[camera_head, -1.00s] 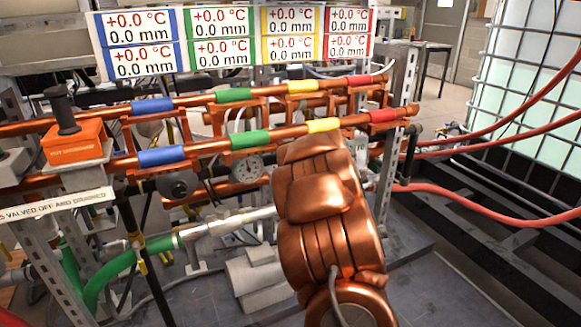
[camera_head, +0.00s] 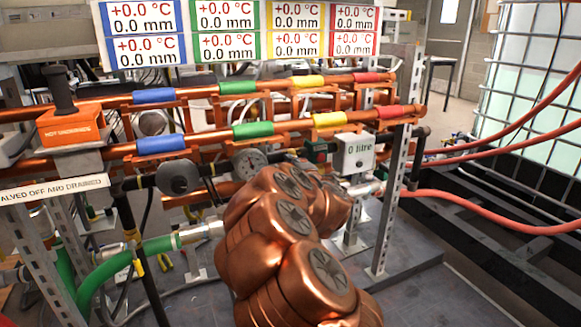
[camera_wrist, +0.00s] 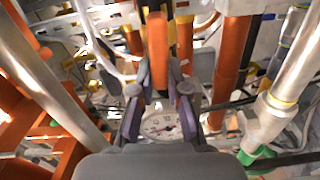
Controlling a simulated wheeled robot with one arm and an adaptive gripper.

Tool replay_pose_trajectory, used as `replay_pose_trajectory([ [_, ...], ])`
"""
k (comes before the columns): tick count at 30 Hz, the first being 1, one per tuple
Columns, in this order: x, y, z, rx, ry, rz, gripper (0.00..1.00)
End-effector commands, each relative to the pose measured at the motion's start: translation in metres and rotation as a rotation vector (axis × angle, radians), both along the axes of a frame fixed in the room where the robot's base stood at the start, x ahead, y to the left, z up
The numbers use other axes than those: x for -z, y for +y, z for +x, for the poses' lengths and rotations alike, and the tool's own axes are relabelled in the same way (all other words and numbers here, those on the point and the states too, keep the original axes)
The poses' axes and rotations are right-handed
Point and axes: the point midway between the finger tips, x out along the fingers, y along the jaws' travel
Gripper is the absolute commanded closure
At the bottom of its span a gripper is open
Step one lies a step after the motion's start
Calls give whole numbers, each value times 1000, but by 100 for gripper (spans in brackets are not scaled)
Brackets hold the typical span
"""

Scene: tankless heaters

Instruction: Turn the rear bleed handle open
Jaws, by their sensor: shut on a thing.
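In the wrist view my gripper (camera_wrist: 160,82) is closed around the near end of an upright orange handle (camera_wrist: 157,48). The handle stands between the two grey fingertips and looks like the bleed handle; the frames do not show clearly whether it is the rear one. A white round dial (camera_wrist: 160,123) shows behind and between the finger links. In the head view my copper-coloured arm hides the gripper and the handle. How far the handle is turned cannot be told.
Copper pipes with coloured bands (camera_head: 160,145) cross the rack. A white "0 litre" box (camera_head: 354,152) and a round gauge (camera_head: 249,163) stand close behind my arm. A green hose (camera_head: 125,262) lies left, red hoses (camera_head: 480,205) right. Orange pipes (camera_wrist: 232,60) flank the gripper.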

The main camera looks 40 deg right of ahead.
Motion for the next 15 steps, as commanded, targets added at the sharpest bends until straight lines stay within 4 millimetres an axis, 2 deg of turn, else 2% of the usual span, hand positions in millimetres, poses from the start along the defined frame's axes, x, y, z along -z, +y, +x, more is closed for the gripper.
replay_pose_trajectory([
  [15,2,0,0,0,25,-69,100],
])
